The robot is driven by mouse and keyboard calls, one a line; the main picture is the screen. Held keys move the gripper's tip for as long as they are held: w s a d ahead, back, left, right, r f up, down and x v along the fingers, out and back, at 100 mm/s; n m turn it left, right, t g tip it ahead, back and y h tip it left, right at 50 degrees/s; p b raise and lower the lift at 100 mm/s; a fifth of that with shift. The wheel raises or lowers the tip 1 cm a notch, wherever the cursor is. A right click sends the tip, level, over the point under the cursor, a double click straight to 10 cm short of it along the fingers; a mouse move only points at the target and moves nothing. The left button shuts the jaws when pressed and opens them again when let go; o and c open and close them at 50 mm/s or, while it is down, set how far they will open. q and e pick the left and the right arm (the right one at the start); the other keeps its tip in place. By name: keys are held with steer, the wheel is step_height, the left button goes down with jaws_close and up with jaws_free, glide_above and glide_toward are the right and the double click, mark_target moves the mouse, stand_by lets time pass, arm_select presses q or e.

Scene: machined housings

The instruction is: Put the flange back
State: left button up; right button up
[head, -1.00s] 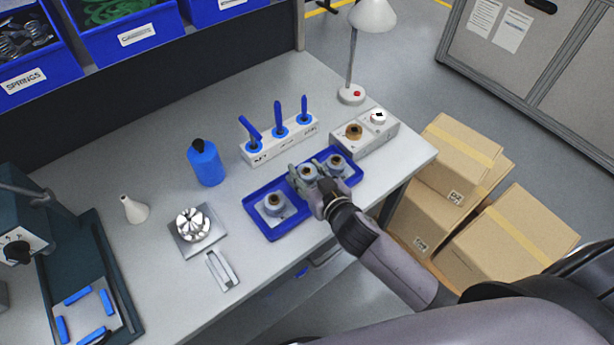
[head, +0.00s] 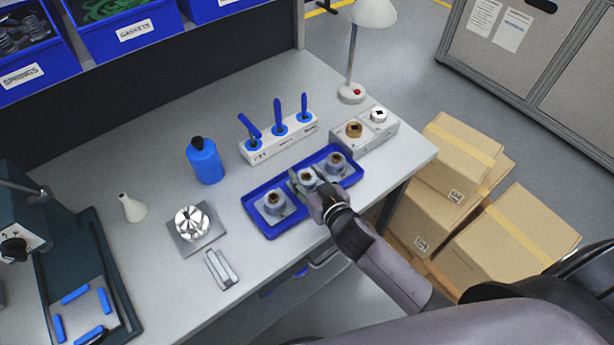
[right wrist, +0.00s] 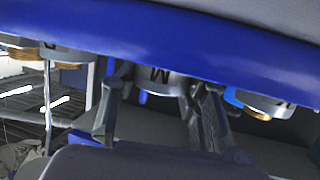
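A long blue tray (head: 328,184) holds three grey flanged housings with brass-coloured bores. The left housing (head: 274,204) and the right housing (head: 337,161) sit free. My right gripper (head: 306,183) is at the middle housing (head: 307,176), fingers on either side. The frames do not label which part is the flange. My left gripper is out of view.
A white rack with blue-handled tools (head: 280,138) and a grey block with two fittings (head: 365,132) stand behind the tray. A blue bottle (head: 205,162), a silver chuck on a plate (head: 193,224) and a metal block (head: 221,269) are to the left.

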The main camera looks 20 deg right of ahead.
steer(key=o, duration=0.4)
steer(key=shift+s+f, duration=0.25)
steer(key=shift+f, duration=0.3)
steer(key=shift+r+p, duration=0.5)
steer(key=shift+r, duration=0.2)
steer(key=b+v, duration=0.2)
steer(key=v, duration=0.8)
steer(key=shift+s+d+r, duration=0.2)
steer(key=shift+s+r, duration=0.3)
steer(key=shift+s, duration=0.25)
